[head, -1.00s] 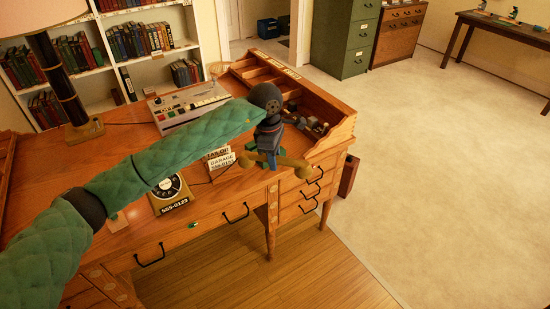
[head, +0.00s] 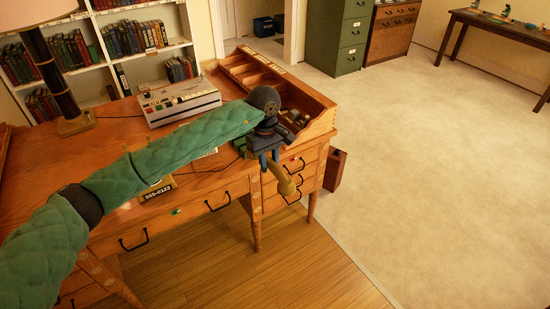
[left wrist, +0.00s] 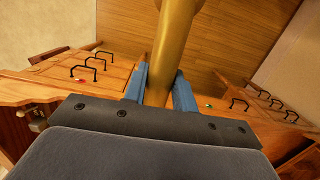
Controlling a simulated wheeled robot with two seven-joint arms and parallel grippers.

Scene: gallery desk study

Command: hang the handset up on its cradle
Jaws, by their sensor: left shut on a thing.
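My left gripper (head: 275,162) is shut on the brass-coloured handset (head: 286,182), just off the desk's front edge, before the right-hand drawers. In the left wrist view the handset (left wrist: 172,45) runs between the blue fingers (left wrist: 160,88) and away toward the floor; its far end is cut off by the frame. The telephone (head: 160,188), with a 555-0123 plate, stands on the desk to the left. My left arm covers most of it, so its cradle cannot be made out. The handset is clear of the telephone. My right gripper is not in view.
The wooden desk (head: 110,150) carries a lamp (head: 66,85), a grey machine with buttons (head: 180,102) and a raised pigeonhole unit (head: 300,95) at its right. The floor in front and right is open.

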